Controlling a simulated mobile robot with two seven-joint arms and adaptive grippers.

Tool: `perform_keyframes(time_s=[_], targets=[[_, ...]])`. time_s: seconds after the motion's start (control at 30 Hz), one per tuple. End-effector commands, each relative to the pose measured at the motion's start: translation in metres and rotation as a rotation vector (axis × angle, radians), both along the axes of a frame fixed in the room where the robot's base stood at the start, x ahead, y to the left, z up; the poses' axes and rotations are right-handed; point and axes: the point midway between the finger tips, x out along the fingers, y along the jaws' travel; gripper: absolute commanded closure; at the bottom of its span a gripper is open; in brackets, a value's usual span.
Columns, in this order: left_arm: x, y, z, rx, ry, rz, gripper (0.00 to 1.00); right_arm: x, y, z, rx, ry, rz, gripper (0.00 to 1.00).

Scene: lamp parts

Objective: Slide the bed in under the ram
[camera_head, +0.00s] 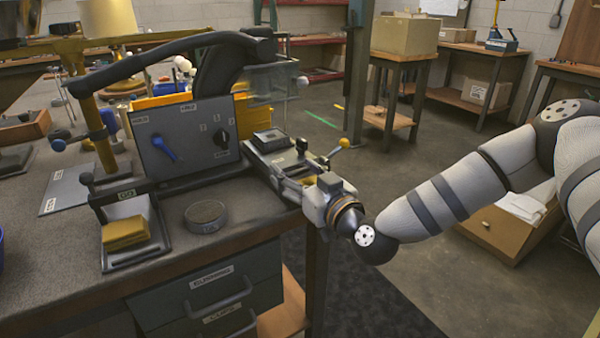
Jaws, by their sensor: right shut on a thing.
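The bed (290,160) is a narrow dark slide at the bench's right edge, with a square block (270,140) on top. It sticks out toward me from beside the grey control panel (185,138). My right gripper (306,182) is at the bed's near end, shut on it. The exact gripped part is hidden by the fingers. The black press body (222,68) stands behind the panel, with a clear guard (272,82) at its right. I cannot make out the ram clearly. The square block lies in front of the guard, not beneath it. My left gripper is not in view.
A yellow-ball lever (343,143) stands close to my right gripper. A long black bar (150,62) reaches left. Open floor lies right of the bench.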

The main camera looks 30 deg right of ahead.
Motion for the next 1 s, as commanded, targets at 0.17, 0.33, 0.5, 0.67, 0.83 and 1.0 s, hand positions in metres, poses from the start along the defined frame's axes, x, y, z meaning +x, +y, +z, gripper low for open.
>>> perform_keyframes(time_s=[0.17,0.33,0.5,0.67,0.83,1.0], targets=[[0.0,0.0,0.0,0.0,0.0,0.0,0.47,0.0,0.002,0.0,0.0,0.001,0.005,0.31],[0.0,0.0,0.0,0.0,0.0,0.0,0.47,-0.001,0.001,0.0,0.0,0.001,0.004,0.31],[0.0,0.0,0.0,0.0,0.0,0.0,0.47,-0.023,-0.001,-0.001,0.001,0.003,0.003,0.31],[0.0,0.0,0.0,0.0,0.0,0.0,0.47,-0.067,-0.004,0.0,0.005,0.004,0.003,0.31],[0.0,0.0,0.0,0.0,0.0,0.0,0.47,-0.104,-0.007,0.0,0.001,0.003,0.004,0.31],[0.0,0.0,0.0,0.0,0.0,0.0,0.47,-0.12,-0.007,0.0,0.001,0.001,0.005,0.31]])
